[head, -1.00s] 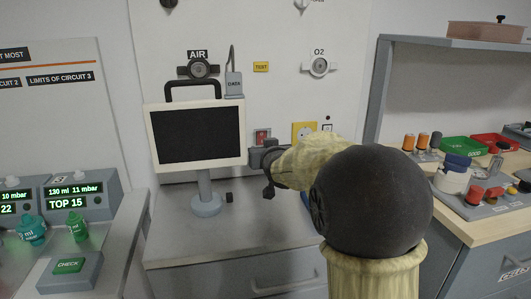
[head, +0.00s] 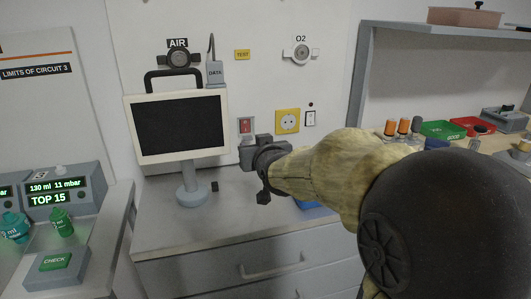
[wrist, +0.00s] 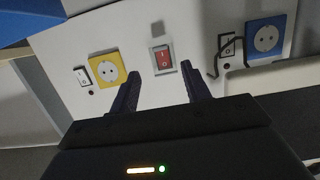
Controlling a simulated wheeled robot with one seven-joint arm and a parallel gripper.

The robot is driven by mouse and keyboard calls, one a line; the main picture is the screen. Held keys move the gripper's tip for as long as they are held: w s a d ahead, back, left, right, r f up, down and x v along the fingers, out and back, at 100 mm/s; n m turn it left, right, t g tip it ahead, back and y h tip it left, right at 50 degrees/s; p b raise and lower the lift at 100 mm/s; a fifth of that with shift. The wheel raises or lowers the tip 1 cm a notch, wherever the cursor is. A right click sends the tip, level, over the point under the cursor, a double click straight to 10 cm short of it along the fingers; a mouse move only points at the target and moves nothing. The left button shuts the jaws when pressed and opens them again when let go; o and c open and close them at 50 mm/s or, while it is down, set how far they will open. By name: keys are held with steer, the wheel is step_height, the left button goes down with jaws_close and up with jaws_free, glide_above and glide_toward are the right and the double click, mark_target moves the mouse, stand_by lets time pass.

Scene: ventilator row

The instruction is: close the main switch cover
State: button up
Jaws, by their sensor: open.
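The main switch is a red rocker (head: 245,125) in a pale frame on the back panel, just right of the monitor. In the wrist view the red rocker (wrist: 162,60) is bare. A small grey flap, seemingly the switch cover (wrist: 158,29), stands off the frame's upper edge in that picture, so it looks open. My gripper (head: 262,155) is in front of the panel, just below and right of the switch. In the wrist view its two dark fingers (wrist: 160,70) are spread, one on each side of the switch in the picture, with nothing between them. Contact is not visible.
A yellow socket (head: 287,121) and white switch (head: 310,118) sit right of the main switch. The monitor (head: 180,125) stands close on the left. A blue socket (wrist: 265,39) and dark cable (wrist: 228,54) show in the wrist view. The counter (head: 165,215) below is mostly clear.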

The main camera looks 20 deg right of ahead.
steer(key=p+v, duration=0.1)
steer(key=v, duration=0.7)
steer(key=shift+w, duration=0.1)
